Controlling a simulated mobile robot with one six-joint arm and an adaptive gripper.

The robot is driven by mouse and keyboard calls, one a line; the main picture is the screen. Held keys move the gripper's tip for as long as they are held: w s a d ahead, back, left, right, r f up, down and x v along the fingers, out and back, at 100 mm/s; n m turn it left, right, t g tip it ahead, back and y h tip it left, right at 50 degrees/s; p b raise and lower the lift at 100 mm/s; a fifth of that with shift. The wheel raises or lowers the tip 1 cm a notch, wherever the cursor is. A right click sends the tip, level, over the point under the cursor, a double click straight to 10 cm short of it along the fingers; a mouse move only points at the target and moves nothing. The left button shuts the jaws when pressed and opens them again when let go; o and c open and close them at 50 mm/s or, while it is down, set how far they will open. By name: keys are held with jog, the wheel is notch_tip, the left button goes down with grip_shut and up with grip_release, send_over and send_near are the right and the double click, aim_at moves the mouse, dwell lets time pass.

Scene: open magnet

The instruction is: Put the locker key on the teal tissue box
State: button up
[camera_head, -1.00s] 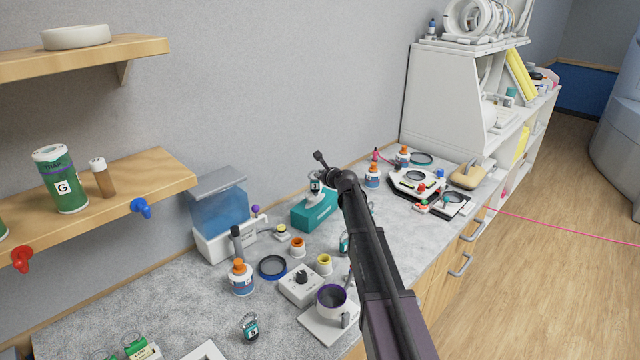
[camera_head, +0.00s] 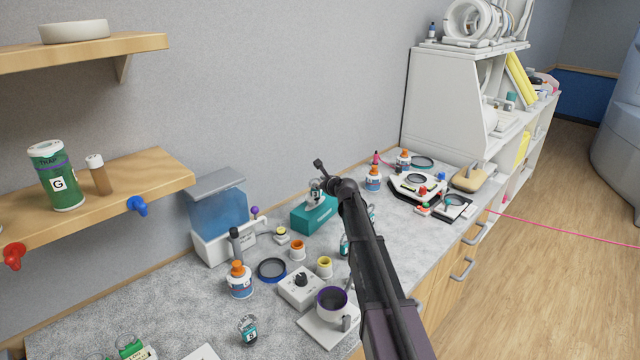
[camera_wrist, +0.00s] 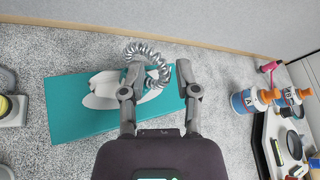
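The teal tissue box (camera_head: 312,216) stands at the back of the counter against the wall. It lies below my gripper (camera_wrist: 160,78) in the wrist view, with white tissue (camera_wrist: 100,92) on top. A grey coiled band (camera_wrist: 164,68), apparently the locker key's, is over the box top between my fingers, close to the left finger. A gap shows by the right finger, and the fingers look spread. The key's tag is not clear in the wrist view. In the head view my arm partly covers the box's right side.
A similar teal tag (camera_head: 248,329) lies at the counter front. More bottles (camera_head: 373,178) and a white device (camera_head: 416,184) stand right.

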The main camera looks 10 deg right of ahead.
jog(key=shift+r, duration=0.2)
dwell(0.3)
jog(key=p+v, duration=0.4)
jog(key=v, duration=0.8)
